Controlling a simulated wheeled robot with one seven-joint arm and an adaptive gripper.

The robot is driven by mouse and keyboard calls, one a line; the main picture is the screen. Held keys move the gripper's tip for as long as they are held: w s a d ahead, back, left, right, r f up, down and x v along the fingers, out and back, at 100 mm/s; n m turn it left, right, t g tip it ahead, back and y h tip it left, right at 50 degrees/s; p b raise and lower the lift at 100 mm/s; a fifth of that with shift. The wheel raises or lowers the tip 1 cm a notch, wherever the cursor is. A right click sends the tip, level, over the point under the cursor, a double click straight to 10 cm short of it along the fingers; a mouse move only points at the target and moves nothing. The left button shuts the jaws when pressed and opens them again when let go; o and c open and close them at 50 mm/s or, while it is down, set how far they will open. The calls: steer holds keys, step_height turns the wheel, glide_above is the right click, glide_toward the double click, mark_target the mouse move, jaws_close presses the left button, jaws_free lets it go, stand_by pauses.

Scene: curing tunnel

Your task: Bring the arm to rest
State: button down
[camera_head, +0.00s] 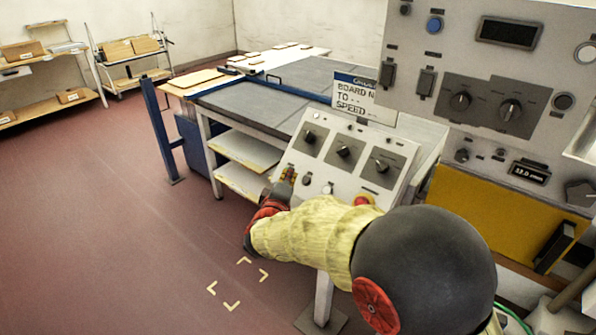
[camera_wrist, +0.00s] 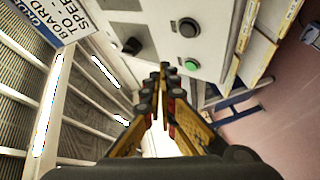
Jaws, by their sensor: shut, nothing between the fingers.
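My arm (camera_head: 310,232) in its yellow cover reaches from the lower right to the left, toward the lower left edge of a sloped control panel (camera_head: 318,134). My gripper (camera_head: 287,176) is close to that edge and partly hidden by its own wrist. In the wrist view my gripper (camera_wrist: 164,72) is shut, its fingertips together and nothing between them. Beyond the tips is the panel face (camera_wrist: 160,28) with a black knob (camera_wrist: 131,46), a dark button (camera_wrist: 189,27) and a green button (camera_wrist: 191,64). I cannot tell whether the tips touch the panel.
A large control cabinet (camera_head: 455,65) stands at the right with a yellow panel (camera_head: 480,190) below. A sign (camera_head: 355,93) stands behind the sloped panel. A grey-topped table (camera_head: 255,105) and a blue post (camera_head: 158,130) are beyond. The red floor (camera_head: 100,220) at the left is clear.

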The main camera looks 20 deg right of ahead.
steer(key=s+d+f+m+g, duration=0.1)
steer(key=s+d+f+g, duration=0.2)
steer(key=s, duration=0.4)
steer(key=s+d+f+m+g, duration=0.1)
steer(key=s+d+f+g, duration=0.2)
steer(key=s, duration=0.4)
steer(key=s+d+f+m+g, duration=0.1)
steer(key=s+d+f+g, duration=0.2)
steer(key=s, duration=0.5)
steer(key=s+a+r+m+g+y+p, duration=0.1)
steer(key=s+a+r+m+g+y, duration=0.15)
steer(key=s, duration=0.45)
steer(key=s+a+r+m+g+y+p, duration=0.1)
steer(key=s+a+r+y, duration=0.2)
steer(key=s, duration=0.4)
steer(key=s+a+r+m+t+y+p, duration=0.1)
steer(key=s+r+m+t, duration=0.2)
steer(key=r, duration=0.5)
steer(key=shift+s+a+p, duration=0.25)
steer(key=shift+s+p, duration=0.1)
steer(key=shift+s, duration=0.1)
